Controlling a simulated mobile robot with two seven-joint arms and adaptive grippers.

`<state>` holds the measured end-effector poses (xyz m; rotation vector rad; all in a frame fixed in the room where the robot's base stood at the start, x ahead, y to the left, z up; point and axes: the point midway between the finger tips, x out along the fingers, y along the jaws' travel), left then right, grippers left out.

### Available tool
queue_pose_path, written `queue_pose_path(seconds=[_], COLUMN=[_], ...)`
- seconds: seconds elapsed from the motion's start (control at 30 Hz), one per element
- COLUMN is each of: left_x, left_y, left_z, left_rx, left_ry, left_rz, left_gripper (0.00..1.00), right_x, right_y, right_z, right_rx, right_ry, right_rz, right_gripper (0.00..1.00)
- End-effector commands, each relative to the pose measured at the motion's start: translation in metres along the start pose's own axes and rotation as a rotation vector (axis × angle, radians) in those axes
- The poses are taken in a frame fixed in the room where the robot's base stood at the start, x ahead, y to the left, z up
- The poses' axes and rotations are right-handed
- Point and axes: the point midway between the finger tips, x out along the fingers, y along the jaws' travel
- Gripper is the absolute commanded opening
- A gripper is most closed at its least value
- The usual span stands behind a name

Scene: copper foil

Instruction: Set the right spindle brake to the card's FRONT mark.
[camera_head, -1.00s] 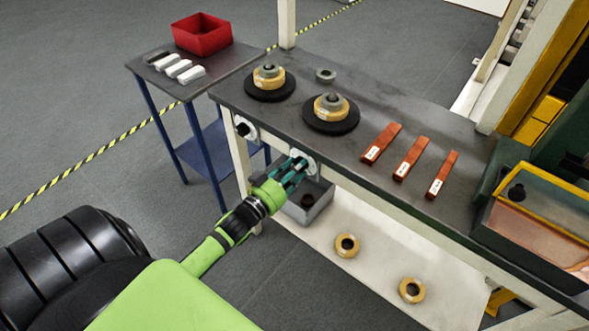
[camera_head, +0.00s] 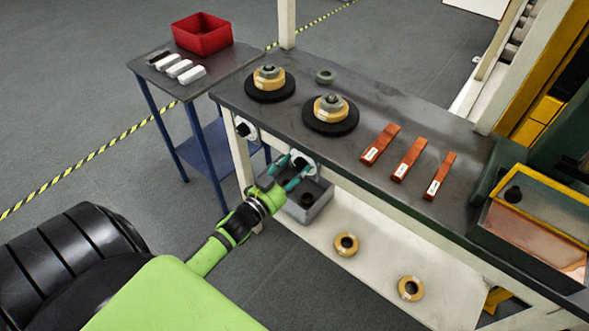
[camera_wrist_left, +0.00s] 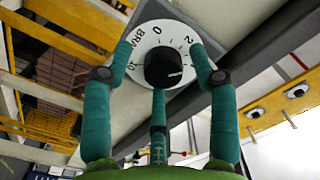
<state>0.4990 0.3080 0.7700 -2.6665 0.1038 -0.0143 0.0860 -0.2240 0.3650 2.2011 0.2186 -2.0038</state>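The right brake dial (camera_head: 302,161) is a white disc with a black knob on the bench's front edge. In the left wrist view, the knob (camera_wrist_left: 163,67) has a light pointer line toward the lower right; "0", "2" and part of "BRA" show on the dial. My left gripper (camera_head: 290,171) is in front of it, its fingers spread around the knob and apart from it. The left brake dial (camera_head: 244,129) is further left. Two spindles (camera_head: 330,110) (camera_head: 269,80) with yellow rings stand above. I cannot make out a card with a FRONT mark. My right gripper is not in view.
A grey bin (camera_head: 305,201) sits below the dial, on a lower shelf with two yellow rings (camera_head: 346,244). Copper strips (camera_head: 408,160) with white labels lie on the bench (camera_head: 365,92). A red tray (camera_head: 202,34) is on a side table.

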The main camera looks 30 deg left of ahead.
Motion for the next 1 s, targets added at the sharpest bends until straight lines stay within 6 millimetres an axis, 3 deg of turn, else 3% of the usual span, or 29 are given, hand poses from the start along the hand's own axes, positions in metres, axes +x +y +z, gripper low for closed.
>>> queue_pose_path(seconds=[0.37, 0.8, 1.0], left_x=[-0.007, -0.092, -0.115], left_y=[0.000, 0.000, -0.001], left_z=[-0.002, 0.000, 0.000], left_rx=[-0.002, -0.002, -0.002], left_ry=[0.005, 0.001, 0.002], left_rz=[0.000, 0.000, -0.001], left_gripper=[0.61, 0.61, 0.61], right_x=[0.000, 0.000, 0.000], right_y=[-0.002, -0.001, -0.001], right_z=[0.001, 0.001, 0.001], right_rx=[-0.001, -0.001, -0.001], right_ry=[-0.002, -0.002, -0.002], right_rz=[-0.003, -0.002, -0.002], right_gripper=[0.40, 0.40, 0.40])
